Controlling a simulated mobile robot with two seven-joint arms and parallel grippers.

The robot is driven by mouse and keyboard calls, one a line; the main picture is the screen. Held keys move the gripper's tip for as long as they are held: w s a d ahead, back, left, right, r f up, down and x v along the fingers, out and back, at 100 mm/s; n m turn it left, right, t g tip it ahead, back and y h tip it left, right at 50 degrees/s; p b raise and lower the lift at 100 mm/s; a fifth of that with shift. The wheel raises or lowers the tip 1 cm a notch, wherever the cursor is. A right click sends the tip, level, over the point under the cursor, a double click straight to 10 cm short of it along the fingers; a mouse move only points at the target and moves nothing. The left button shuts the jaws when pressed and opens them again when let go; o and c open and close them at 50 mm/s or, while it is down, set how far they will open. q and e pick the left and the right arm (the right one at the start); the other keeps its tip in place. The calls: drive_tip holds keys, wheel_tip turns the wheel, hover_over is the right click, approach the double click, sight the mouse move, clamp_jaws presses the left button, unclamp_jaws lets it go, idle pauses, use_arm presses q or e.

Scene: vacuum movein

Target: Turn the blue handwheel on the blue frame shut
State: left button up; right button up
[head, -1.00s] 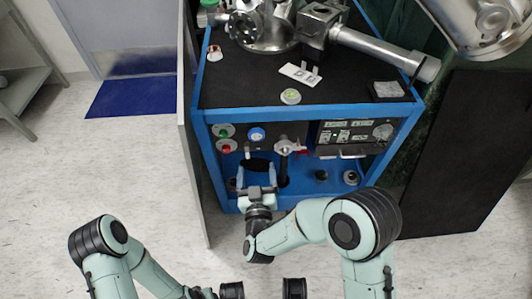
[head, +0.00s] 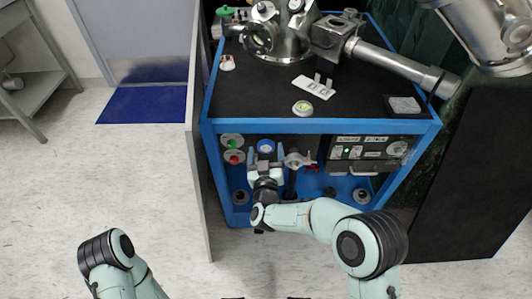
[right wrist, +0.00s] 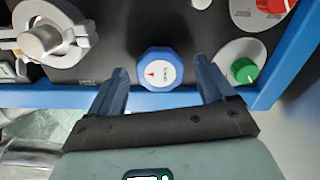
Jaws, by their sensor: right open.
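The blue handwheel (head: 266,146) is on the dark front panel of the blue frame (head: 309,127). In the right wrist view the handwheel (right wrist: 160,70) shows a white centre cap with a red arrow. My right gripper (head: 265,160) is open just in front of it. In the right wrist view its two blue fingers (right wrist: 163,80) stand apart, one to each side of the handwheel's near edge, with visible gaps. I cannot tell whether the fingertips reach the wheel's depth. My left gripper cannot be made out; only my left arm shows at the lower left of the head view.
Green (head: 233,143) and red (head: 234,157) knobs sit left of the handwheel. A metal valve (head: 297,160) with a red handle is close on its right. A lit control unit (head: 366,152) is farther right. A grey panel (head: 197,150) stands along the frame's left side.

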drive_tip(key=shift+w, duration=0.2)
drive_tip(key=c, duration=1.1)
drive_tip(key=shift+o, duration=0.2)
